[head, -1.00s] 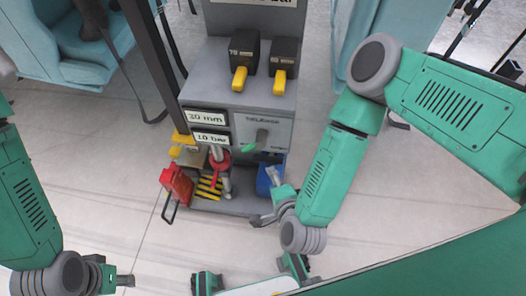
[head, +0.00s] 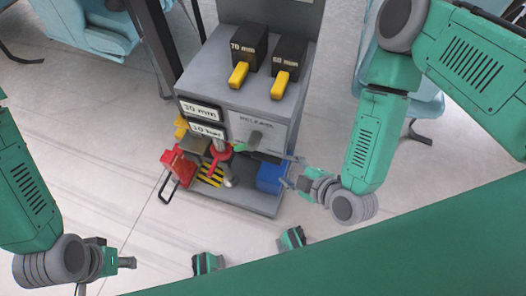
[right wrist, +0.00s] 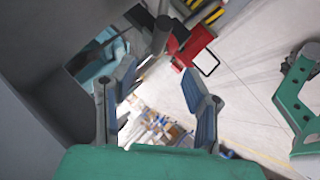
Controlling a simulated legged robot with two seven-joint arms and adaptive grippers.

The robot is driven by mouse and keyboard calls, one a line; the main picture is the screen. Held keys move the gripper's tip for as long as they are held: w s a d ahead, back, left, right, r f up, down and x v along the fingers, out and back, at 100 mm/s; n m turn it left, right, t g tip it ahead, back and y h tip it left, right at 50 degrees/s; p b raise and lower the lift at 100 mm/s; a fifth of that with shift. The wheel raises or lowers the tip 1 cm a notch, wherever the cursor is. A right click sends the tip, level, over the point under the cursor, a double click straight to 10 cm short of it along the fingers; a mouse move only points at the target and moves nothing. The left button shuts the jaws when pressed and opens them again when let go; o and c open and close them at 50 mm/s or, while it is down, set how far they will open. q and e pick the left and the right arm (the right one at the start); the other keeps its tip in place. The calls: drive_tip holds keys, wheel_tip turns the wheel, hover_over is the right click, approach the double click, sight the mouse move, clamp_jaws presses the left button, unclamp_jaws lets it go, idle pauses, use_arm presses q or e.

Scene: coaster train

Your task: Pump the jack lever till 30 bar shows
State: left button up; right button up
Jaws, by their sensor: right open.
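The jack unit is a grey cabinet (head: 215,75) in the head view. Its upper display (head: 201,111) reads 30 mm. The lower display (head: 207,130) shows a bar value that looks like 10, but its first digit is blurred. My right gripper (head: 291,170) is open and empty, just right of this lever, without clear contact. In the right wrist view its open fingers (right wrist: 157,75) have a dark cylinder (right wrist: 162,32) beyond them. My left gripper (head: 127,262) is low at left, away from the unit; its jaws are unclear.
Two black blocks with yellow handles (head: 238,75) (head: 281,85) stand on top. Teal seats (head: 90,28) stand behind. Floor at left is clear.

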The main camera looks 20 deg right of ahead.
sight(262, 155)
drive_tip(key=b+x, duration=0.5)
drive_tip(key=x, duration=0.7)
drive_tip(key=shift+w+f, duration=0.2)
drive_tip(key=shift+f, duration=0.05)
drive_tip(key=shift+w+a+f, duration=0.25)
drive_tip(key=shift+w+a, duration=0.05)
drive_tip(key=shift+w, duration=0.1)
clamp_jaws()
